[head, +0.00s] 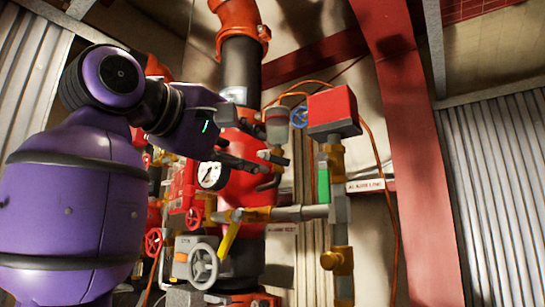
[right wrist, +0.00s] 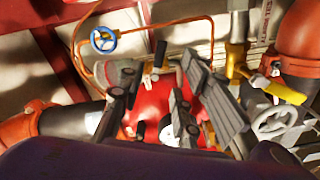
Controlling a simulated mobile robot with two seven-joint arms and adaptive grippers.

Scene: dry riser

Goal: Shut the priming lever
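My right gripper (head: 255,144), on the purple arm, is beside the red riser pipe, near a small grey cup (head: 277,128). Its fingers are apart, with nothing seen between them; in the right wrist view (right wrist: 148,92) they point toward the red pipe. A short dark lever (head: 268,182) sits below the cup's brass fitting; it seems to show in the wrist view (right wrist: 160,53), clear of the fingers. A yellow lever (head: 228,240) hangs lower on a brass valve. I cannot tell for sure which is the priming lever. My left gripper is not in view.
A pressure gauge (head: 212,175), a grey handwheel (head: 203,266) and a red handwheel (head: 153,242) crowd the pipe. A red box (head: 332,110) and a blue wheel (head: 299,117) stand right of the gripper. A red steel column (head: 412,150) is further right.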

